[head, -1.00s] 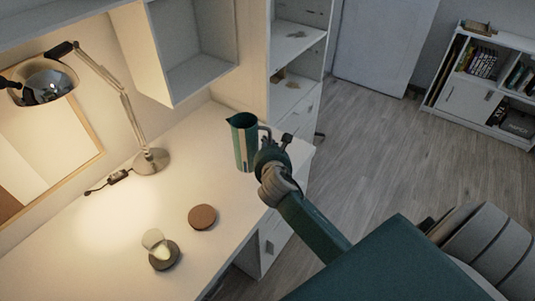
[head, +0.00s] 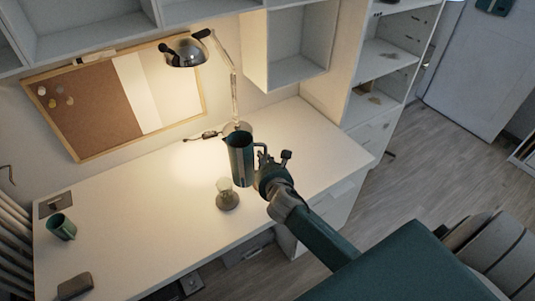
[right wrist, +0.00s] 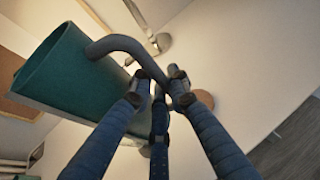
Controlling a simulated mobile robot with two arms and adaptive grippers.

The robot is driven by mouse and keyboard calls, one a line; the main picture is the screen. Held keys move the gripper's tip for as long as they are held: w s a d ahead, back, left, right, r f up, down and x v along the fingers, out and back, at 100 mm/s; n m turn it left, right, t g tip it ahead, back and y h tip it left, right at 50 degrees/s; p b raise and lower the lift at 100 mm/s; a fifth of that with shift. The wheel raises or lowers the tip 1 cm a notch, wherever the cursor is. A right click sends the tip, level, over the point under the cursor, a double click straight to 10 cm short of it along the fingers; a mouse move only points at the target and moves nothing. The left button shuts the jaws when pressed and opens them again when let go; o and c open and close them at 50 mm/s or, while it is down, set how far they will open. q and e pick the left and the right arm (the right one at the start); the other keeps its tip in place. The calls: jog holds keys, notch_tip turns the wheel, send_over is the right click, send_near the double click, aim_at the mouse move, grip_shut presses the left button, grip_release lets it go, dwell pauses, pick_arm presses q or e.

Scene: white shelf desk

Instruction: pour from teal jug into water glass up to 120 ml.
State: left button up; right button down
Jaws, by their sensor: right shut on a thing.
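The teal jug (head: 241,161) hangs roughly upright above the desk, its spout to the left. My right gripper (head: 266,172) is shut on its handle, on the jug's right side. In the right wrist view the jug (right wrist: 75,75) fills the left, and the fingers (right wrist: 160,84) close around the grey handle. The liquid inside the jug is hidden. The water glass (head: 225,184) stands on a dark round coaster (head: 229,203), in front of and slightly left of the jug. Its contents are too small to tell. My left gripper is out of view.
A desk lamp (head: 187,50) stands behind the jug. A teal mug (head: 61,227) is at the desk's left end, with a dark flat object (head: 75,286) near the front edge. A corkboard (head: 100,100) hangs on the wall.

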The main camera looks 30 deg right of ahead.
jog(key=shift+a+r, duration=0.1)
jog(key=shift+a, duration=0.45)
jog(key=shift+w, duration=0.1)
jog(key=shift+r+p, duration=0.1)
jog(key=shift+p, duration=0.45)
jog(key=shift+s+d+f+n+g+p, duration=0.25)
jog(key=shift+d+f+n+g+p, duration=0.1)
jog(key=shift+f+n+p, duration=0.15)
jog(key=shift+s+d+f+n+h+p, duration=0.2)
jog(key=shift+d+f+n+h+p, duration=0.25)
jog(key=shift+f+n, duration=0.2)
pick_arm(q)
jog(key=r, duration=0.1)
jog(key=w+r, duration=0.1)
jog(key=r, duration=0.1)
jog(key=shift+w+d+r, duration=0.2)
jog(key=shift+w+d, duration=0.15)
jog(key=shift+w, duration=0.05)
pick_arm(e)
jog(key=shift+s+d+f+h, duration=0.1)
jog(key=shift+f+h, duration=0.1)
jog(key=shift+h, duration=0.05)
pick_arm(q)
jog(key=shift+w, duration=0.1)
pick_arm(e)
jog(key=shift+g, duration=0.25)
